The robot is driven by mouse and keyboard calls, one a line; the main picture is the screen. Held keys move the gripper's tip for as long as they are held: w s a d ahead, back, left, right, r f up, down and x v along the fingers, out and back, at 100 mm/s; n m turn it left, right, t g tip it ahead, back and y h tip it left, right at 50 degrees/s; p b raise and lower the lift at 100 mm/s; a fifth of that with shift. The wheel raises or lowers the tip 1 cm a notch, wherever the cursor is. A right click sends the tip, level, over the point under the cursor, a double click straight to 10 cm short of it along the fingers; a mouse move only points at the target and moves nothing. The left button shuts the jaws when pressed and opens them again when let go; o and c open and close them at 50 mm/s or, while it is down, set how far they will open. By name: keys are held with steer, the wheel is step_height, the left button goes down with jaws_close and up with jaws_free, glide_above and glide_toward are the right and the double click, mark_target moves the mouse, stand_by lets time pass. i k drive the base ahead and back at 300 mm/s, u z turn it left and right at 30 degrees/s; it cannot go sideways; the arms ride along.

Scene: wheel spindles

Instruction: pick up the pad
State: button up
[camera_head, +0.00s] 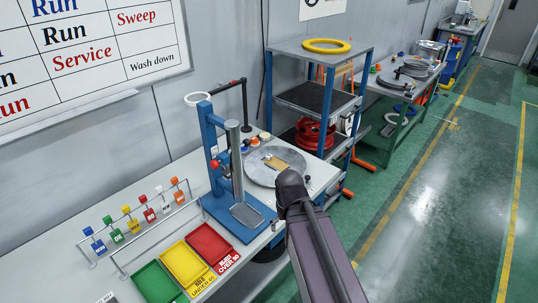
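A tan, flat rectangular piece (291,159), which may be the pad, lies on a round grey disc (258,176) on the workbench. A small silvery part lies at its left side. My dark arm reaches in from the bottom right, and its bent joint stands just in front of the disc, near the tan piece. My gripper's fingers do not show, so I cannot tell whether they are open or touching anything.
A blue press (213,150) stands left of the disc. Green, yellow and red trays (208,242) and a rack of coloured tags (133,226) are at the front left. A shelf unit (318,52) with a yellow ring stands behind. Green floor is open at the right.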

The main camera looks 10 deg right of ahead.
mark_target(254, 142)
steer(key=z, duration=0.15)
steer(key=i, duration=1.35)
steer(key=u, duration=0.25)
